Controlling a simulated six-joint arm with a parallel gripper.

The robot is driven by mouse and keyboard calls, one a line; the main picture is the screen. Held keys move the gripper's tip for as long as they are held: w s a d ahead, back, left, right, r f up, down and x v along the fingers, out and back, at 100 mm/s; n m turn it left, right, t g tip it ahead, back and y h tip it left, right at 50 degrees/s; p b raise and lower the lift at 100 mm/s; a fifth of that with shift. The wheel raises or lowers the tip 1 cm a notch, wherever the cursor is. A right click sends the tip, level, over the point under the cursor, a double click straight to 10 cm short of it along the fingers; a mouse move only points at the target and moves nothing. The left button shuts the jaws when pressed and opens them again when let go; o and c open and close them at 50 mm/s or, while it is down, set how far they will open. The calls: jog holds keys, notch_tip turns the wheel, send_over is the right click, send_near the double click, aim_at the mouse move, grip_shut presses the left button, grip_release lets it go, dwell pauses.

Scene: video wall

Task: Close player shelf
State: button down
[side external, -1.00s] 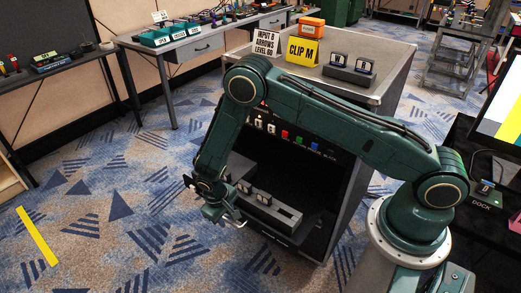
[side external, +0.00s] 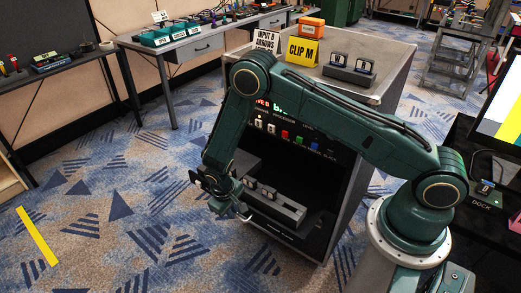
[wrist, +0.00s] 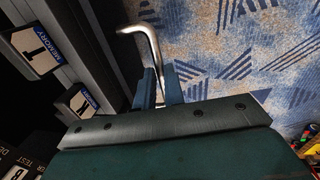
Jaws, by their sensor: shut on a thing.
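The player shelf (side external: 288,213) is a dark pull-out tray low in the black front of the cabinet, and it sticks out of the opening. It carries a grey rack with white-labelled memory cartridges (wrist: 38,50). A bent metal handle (wrist: 143,40) stands at the shelf's outer end, and it also shows in the side view (side external: 246,216). My gripper (wrist: 159,86) is shut on the handle, with one finger on each side of it. In the side view my gripper (side external: 236,208) is at the shelf's left end. The handle's lower part is hidden by my gripper.
The cabinet (side external: 390,62) carries a yellow CLIP M sign (side external: 302,51), a black holder (side external: 349,73) and an orange box (side external: 312,27). Coloured buttons (side external: 285,134) sit above the opening. The patterned carpet (side external: 130,215) left of my gripper is clear.

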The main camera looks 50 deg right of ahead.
send_over(275, 176)
jog(key=shift+a, duration=0.4)
jog(key=c, duration=1.5)
grip_release()
jog(key=shift+a+r, duration=0.1)
jog(key=shift+r, duration=0.1)
jog(key=shift+a+r, duration=0.4)
jog(key=shift+r, duration=1.8)
jog(key=shift+a+r, duration=0.45)
jog(key=shift+r, duration=1.75)
jog(key=shift+a+r, duration=0.4)
jog(key=shift+r, duration=1.8)
